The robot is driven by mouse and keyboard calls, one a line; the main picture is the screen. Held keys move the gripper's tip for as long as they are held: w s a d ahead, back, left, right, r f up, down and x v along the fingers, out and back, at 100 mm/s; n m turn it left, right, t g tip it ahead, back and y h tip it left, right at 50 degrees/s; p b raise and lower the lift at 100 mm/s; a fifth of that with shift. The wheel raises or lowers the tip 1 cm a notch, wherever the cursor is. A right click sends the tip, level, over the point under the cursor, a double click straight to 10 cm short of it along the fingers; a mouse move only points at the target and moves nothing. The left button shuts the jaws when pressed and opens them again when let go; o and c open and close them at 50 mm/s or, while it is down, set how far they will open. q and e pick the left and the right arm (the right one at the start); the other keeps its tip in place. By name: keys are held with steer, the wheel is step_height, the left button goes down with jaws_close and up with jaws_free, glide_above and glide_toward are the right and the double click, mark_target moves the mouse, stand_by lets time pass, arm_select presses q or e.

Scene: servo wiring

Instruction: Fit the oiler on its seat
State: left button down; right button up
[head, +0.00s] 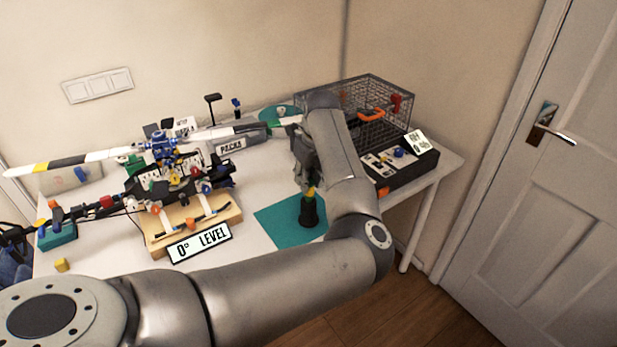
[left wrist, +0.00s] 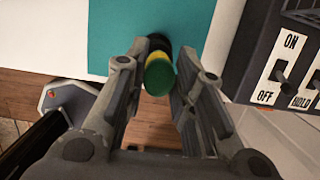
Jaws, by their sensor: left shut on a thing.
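The oiler (head: 308,213), a small dark bottle with a yellow band, is upright over the teal mat (head: 278,226). In the left wrist view, its round green top (left wrist: 160,78) faces the camera, with the yellow band and dark body behind. My left gripper (head: 310,184) comes from above and is shut on the oiler, with a finger on either side. I cannot tell whether the oiler's base touches the mat. I cannot make out with certainty which part is its seat. My right gripper is not in view.
A helicopter model (head: 165,180) stands at left on a wooden base, behind a "0° LEVEL" sign (head: 200,243). A wire cage (head: 385,100) stands at the back right, with a dark switch box (head: 405,165) in front. The mat's left part is clear.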

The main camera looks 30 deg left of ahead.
arm_select(q)
steer(key=shift+f+b, duration=0.4)
steer(key=shift+f, duration=0.25)
steer(key=c, duration=1.1)
jaws_free()
steer(key=shift+c, duration=0.2)
steer(key=shift+r, duration=0.2)
